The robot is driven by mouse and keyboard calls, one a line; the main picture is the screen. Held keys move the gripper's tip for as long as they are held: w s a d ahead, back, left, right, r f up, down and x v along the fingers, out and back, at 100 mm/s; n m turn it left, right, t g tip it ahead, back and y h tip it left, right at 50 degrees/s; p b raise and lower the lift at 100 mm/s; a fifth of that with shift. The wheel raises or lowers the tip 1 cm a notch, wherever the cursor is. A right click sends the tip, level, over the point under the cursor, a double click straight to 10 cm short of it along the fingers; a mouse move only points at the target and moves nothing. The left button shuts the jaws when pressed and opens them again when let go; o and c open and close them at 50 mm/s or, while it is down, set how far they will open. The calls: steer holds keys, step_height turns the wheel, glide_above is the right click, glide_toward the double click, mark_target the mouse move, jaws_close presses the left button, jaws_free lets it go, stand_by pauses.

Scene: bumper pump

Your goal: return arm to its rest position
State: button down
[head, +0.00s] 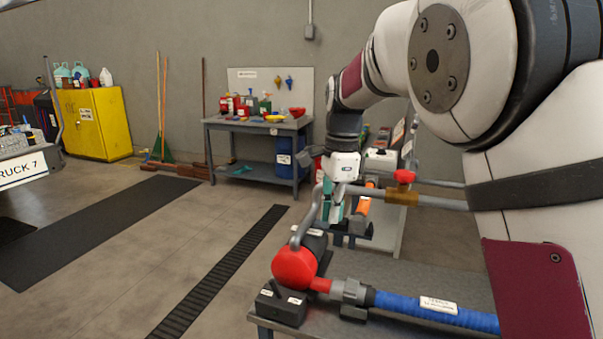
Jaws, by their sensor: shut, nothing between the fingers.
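My arm reaches in from the right side of the head view, bent over the grey bench. My gripper (337,205) hangs from its end, pointing down, below a white wrist block. Its fingers are shut and hold nothing. It is above the far part of the bench, just behind a grey curved pipe handle. The fingertips are partly hidden behind that pipe.
A workbench (260,125) and yellow cabinet (95,123) stand behind.

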steer(key=s+d+r+n+t+p, duration=0.1)
steer(key=s+d+r+n, duration=0.35)
steer(key=s, duration=0.45)
steer(key=s+d+r+n+t+p, duration=0.1)
steer(key=s+d+r+n, duration=0.3)
steer(key=s, duration=0.5)
steer(key=s+d+f+n, duration=0.1)
steer(key=s+n, duration=0.1)
steer(key=s, duration=0.4)
steer(key=s+d+f+n+t+p, duration=0.1)
steer(key=s+d+n, duration=0.1)
steer(key=s, duration=0.3)
steer(key=s+d+f+n+t, duration=0.1)
steer(key=s+f+n, duration=0.1)
steer(key=s, duration=0.4)
steer(key=shift+s+d+n+h, duration=0.3)
steer(key=shift+n+h, duration=0.1)
steer(key=shift+n, duration=0.25)
